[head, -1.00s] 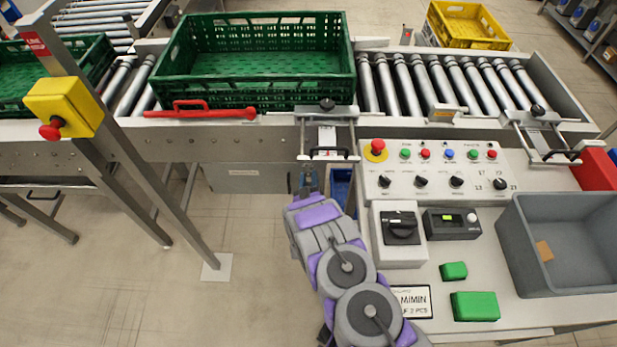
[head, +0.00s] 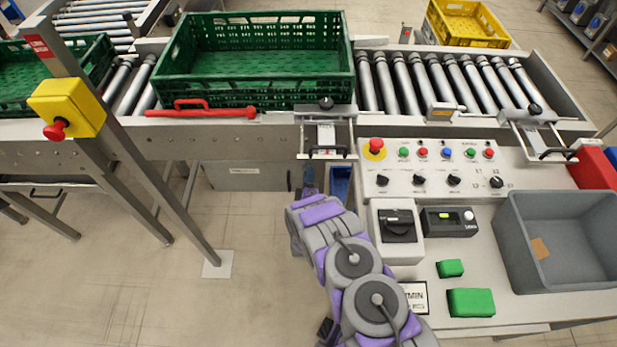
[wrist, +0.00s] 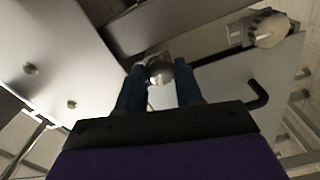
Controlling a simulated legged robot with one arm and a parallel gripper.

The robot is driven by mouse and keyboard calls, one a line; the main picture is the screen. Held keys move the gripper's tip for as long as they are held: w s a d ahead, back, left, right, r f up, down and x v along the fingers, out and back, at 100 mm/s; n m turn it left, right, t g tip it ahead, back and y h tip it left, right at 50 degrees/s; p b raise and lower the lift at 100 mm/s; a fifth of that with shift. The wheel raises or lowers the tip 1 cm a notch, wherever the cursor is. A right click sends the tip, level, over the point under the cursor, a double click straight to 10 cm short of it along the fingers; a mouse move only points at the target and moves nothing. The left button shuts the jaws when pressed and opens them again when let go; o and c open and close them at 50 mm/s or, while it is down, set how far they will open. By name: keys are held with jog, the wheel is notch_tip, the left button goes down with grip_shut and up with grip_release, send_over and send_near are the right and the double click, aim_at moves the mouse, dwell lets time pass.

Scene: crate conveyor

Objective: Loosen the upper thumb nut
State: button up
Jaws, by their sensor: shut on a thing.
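In the wrist view, the two blue fingers of my gripper (wrist: 160,76) stand on either side of a rounded metallic thumb nut (wrist: 158,66) and are shut on it. A second, pale knurled thumb nut (wrist: 268,29) sits apart at the upper right on the same bracket (wrist: 225,85). The picture alone does not tell which of the two is the upper one. In the head view, my gripper (head: 309,180) is small and dark below the conveyor's side rail, and the nuts cannot be made out.
A bent black rod (wrist: 258,94) sticks out right of the fingers. A sliding clamp with a black handle (head: 327,152) hangs above my gripper. The control panel (head: 400,178) is close on the right. A green crate (head: 255,92) rests on the rollers. Open floor lies left.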

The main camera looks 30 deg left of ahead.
jog(key=n, duration=0.4)
jog(key=shift+s+a+f+n+b, duration=0.1)
jog(key=shift+s+f+n+b, duration=0.2)
jog(key=shift+n+b, duration=0.1)
dwell(0.4)
jog(key=o, duration=1)
jog(key=shift+w+a, duration=0.15)
jog(key=shift+o, duration=0.2)
jog(key=shift+r, duration=0.1)
jog(key=p+v, duration=0.4)
jog(key=v, duration=1.3)
